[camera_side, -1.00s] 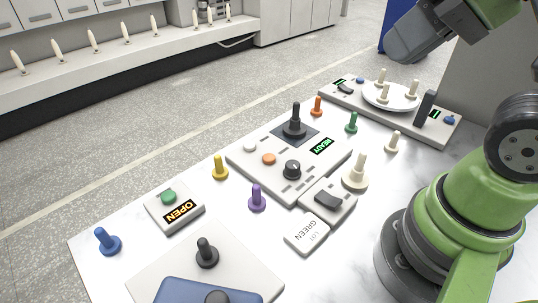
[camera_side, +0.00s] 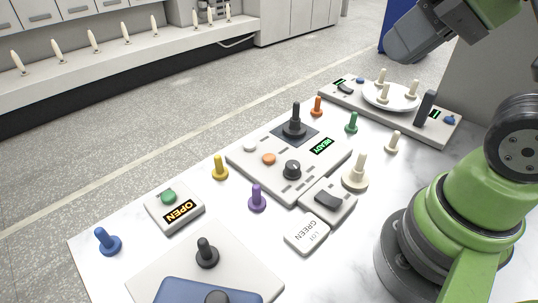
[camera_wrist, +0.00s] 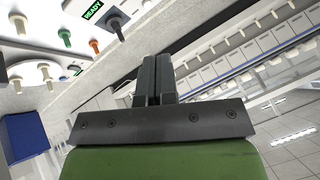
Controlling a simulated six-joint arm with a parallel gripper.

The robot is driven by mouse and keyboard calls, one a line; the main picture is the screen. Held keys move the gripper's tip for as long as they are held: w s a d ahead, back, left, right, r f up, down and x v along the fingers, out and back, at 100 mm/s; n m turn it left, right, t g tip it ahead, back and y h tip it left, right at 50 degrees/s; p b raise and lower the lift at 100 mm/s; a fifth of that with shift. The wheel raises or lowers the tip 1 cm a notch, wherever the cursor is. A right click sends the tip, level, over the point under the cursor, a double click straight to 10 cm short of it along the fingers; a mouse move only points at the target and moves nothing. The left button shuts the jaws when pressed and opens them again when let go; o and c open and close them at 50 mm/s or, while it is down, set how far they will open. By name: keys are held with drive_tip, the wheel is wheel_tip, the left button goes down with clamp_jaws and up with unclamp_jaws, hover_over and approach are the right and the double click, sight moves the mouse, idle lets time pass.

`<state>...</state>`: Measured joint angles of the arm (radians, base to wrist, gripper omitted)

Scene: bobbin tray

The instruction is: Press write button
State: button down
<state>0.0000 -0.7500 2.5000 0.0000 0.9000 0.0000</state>
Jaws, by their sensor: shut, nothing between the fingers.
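The control panel (camera_side: 262,181) lies mid-table with a white button (camera_side: 250,146), an orange button (camera_side: 269,158), a black knob (camera_side: 292,169), a black joystick (camera_side: 295,123) and a lit READY display (camera_side: 323,146). No lettering that says write is legible on the buttons. A separate box (camera_side: 172,222) at left has a green button (camera_side: 168,196) and an OPEN display (camera_side: 180,211). My gripper (camera_wrist: 153,80) is shut and empty in the wrist view. In the side view it is high at the upper right, well apart from the panel; its fingertips there are unclear.
Yellow (camera_side: 220,168), purple (camera_side: 257,199), blue (camera_side: 107,242), green (camera_side: 351,123) and orange (camera_side: 316,107) bobbins stand around the panel. A rocker-switch box (camera_side: 345,209) adjoins its front right. A long back unit (camera_side: 425,128) carries a white plate (camera_side: 375,97) with cream pegs.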

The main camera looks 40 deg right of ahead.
idle(0.4)
drive_tip(key=n+t, duration=0.2)
drive_tip(key=n, duration=1.3)
hover_over(268, 158)
wheel_tip(268, 158, down, 18)
drive_tip(key=shift+r, duration=0.2)
drive_tip(key=shift+f, duration=0.1)
drive_tip(key=shift+f, duration=4.3)
drive_tip(key=shift+f, duration=0.4)
